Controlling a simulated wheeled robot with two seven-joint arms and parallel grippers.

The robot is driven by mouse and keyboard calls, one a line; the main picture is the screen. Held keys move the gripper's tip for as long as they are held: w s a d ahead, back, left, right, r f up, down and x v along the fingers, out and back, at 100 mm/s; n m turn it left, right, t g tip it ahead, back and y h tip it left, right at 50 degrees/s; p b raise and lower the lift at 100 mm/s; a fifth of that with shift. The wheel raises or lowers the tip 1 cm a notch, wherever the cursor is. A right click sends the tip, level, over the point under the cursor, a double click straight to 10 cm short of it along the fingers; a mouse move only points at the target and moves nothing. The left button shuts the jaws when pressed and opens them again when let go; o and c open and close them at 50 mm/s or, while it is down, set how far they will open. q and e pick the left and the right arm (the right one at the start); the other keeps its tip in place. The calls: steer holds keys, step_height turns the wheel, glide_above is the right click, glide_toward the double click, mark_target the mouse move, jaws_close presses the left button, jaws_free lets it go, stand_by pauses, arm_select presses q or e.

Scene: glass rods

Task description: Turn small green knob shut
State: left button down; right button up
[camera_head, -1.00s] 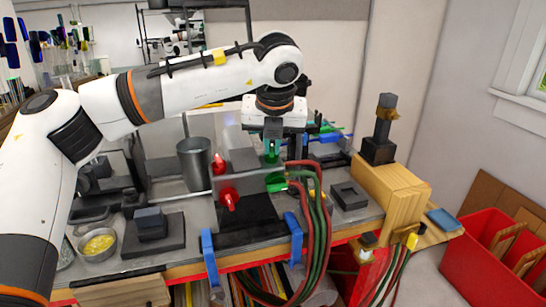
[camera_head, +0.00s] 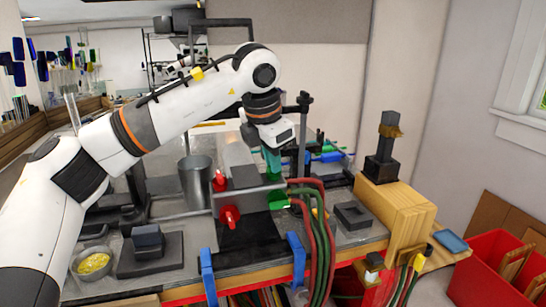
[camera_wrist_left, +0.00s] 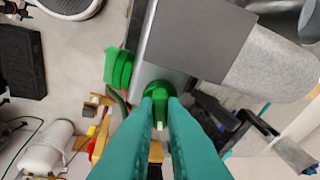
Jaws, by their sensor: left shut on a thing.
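My left gripper (camera_head: 272,162) reaches down from above to the burner block. In the left wrist view its two teal fingers (camera_wrist_left: 161,98) are closed around the small green knob (camera_wrist_left: 158,91), one finger on each side. The fingers partly hide this knob. The large green knob (camera_head: 278,200) sits lower on the front of the block, and it also shows in the left wrist view (camera_wrist_left: 118,68), apart from the fingers. My right gripper does not show.
A small red knob (camera_head: 220,182) and a large red knob (camera_head: 229,217) sit left of the green ones. Red and green hoses (camera_head: 318,225) hang over the bench front. A metal cup (camera_head: 195,183) stands to the left. A wooden block (camera_head: 405,215) stands to the right.

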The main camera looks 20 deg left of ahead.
arm_select(q)
steer(key=shift+a+r+m+g+p, duration=0.1)
steer(key=shift+m+g+p, duration=0.3)
steer(key=shift+m, duration=1.3)
steer(key=c, duration=1.5)
jaws_free()
steer(key=shift+r, duration=0.4)
steer(key=b+v, duration=0.1)
steer(key=v, duration=1)
steer(key=shift+s+a+b, duration=0.2)
steer(key=shift+a+b, duration=0.05)
steer(key=shift+b, duration=0.1)
steer(key=shift+f, duration=0.1)
